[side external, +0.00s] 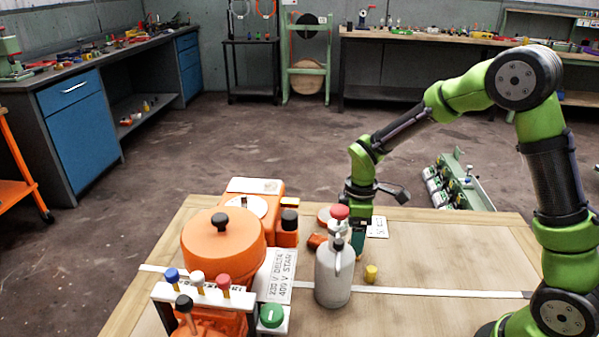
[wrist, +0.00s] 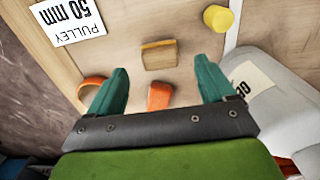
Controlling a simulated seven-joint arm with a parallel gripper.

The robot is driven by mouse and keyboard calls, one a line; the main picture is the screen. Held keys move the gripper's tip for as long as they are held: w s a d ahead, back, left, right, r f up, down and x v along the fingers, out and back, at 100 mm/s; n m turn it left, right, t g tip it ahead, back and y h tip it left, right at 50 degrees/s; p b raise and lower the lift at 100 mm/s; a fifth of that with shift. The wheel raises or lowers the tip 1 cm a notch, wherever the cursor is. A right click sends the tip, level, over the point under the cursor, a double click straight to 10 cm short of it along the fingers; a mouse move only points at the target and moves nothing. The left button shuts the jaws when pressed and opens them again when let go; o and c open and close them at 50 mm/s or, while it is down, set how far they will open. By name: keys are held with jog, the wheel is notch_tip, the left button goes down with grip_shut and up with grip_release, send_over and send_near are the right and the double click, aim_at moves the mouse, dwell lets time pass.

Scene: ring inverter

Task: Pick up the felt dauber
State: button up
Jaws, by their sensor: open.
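A small tan block with a darker edge, which looks most like the felt dauber (wrist: 159,54), lies on the table in the wrist view. I cannot be sure of its identity, and I cannot make it out in the side external view. My gripper (wrist: 162,66) is open, with one teal finger on each side of the block's line and nothing held. The fingers appear apart from the block. In the side external view my gripper (side external: 358,240) points down at the table, partly hidden behind the white bottle.
The white bottle (side external: 333,278) stands close to my gripper. A yellow cylinder (side external: 371,273) and an orange piece (wrist: 160,96) are nearby. An orange curved piece (wrist: 92,88) lies by the left finger. The orange machine (side external: 222,250) fills the table's left; the right is mostly clear.

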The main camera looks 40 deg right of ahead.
notch_tip(320, 180, down, 5)
jog(key=shift+r, duration=0.2)
jog(key=shift+c, duration=0.3)
jog(key=c, duration=1.1)
jog(key=shift+c, duration=0.2)
jog(key=shift+r, duration=0.15)
jog(key=shift+r, duration=0.6)
notch_tip(320, 180, up, 2)
jog(key=shift+s+r, duration=0.1)
jog(key=shift+r, duration=0.15)
jog(key=s, duration=1)
jog(key=s+r, duration=0.1)
jog(key=s, duration=0.4)
jog(key=shift+s+a, duration=0.1)
jog(key=shift+s, duration=0.3)
